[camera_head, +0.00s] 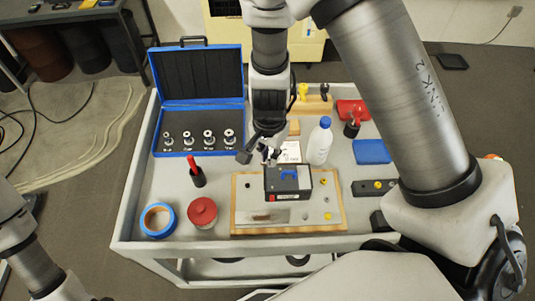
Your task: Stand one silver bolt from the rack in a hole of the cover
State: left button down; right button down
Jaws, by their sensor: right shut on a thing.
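Several silver bolt-like pieces (209,138) stand in a row in the open blue case (160,151) at the back left. A grey metal plate (318,205) with small round spots lies on a wooden board (343,222); it looks like the cover. The black box hides part of it. My left gripper is out of view.
A red-handled tool (195,171), blue tape ring (158,220) and red round container (202,212) stand left of the board. A white bottle (319,143) stands close right of the gripper. A blue block (371,152) and red item (353,108) lie further right.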

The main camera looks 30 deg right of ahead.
jog(key=shift+s+d+f+b, duration=0.15)
jog(key=shift+d+f+b, duration=0.2)
jog(key=shift+f+b, duration=0.15)
notch_tip(320, 180, down, 4)
jog(key=b, duration=0.3)
jog(key=shift+a+b, duration=0.1)
jog(key=shift+b, duration=0.3)
jog(key=shift+f+b, duration=0.7)
jog(key=shift+f, duration=0.15)
jog(key=shift+d+r, duration=0.2)
jog(key=shift+r, duration=0.05)
jog(key=shift+f, duration=0.1)
jog(key=shift+a+f, duration=0.1)
jog(key=shift+f, duration=0.1)
jog(key=shift+f+b, duration=0.55)
jog(key=shift+f, duration=0.1)
dwell(0.4)
